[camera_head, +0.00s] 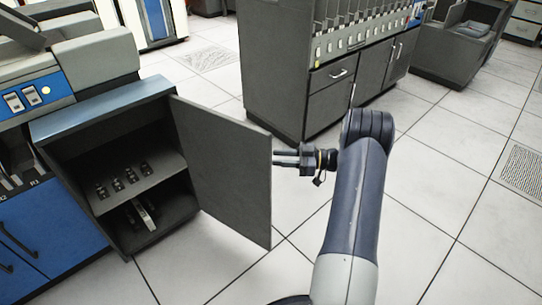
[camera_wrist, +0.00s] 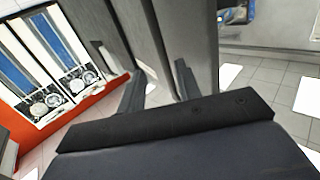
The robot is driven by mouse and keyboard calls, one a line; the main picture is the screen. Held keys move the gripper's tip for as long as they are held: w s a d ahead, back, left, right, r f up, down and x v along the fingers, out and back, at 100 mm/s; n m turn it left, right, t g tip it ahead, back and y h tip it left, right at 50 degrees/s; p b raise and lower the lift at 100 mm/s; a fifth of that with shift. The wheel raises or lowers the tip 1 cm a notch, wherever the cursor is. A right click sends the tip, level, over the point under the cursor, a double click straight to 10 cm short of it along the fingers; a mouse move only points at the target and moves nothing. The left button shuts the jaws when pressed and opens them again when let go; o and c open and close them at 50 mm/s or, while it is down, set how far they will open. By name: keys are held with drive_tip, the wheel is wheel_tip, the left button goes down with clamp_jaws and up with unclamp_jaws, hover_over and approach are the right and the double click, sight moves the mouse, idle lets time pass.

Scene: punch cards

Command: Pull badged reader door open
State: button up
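The reader door (camera_head: 225,165) is a plain dark grey panel hinged on the right side of a low cabinet (camera_head: 100,113). It stands swung wide open, and the shelf and lower space inside are exposed. I see no badge on the side of the door facing me. My gripper (camera_head: 277,158) is at the door's free right edge, with its fingers pointing left. In the wrist view the two fingers (camera_wrist: 160,84) stand apart with a gap between them, and a grey panel rises just beyond. I cannot tell whether a finger touches the door.
Small dark parts (camera_head: 125,180) sit on the cabinet's shelf. A blue-fronted machine (camera_head: 45,235) adjoins the cabinet on the left. A grey card machine with drawers (camera_head: 330,85) stands behind the gripper. White tiled floor (camera_head: 440,215) is clear to the right.

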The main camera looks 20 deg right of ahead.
drive_tip(key=v, duration=0.6)
drive_tip(key=shift+d+p, duration=0.3)
drive_tip(key=shift+p, duration=0.15)
drive_tip(key=shift+s+a, duration=0.1)
drive_tip(key=b+x, duration=0.2)
drive_tip(key=x, duration=0.8)
drive_tip(key=shift+a, duration=0.35)
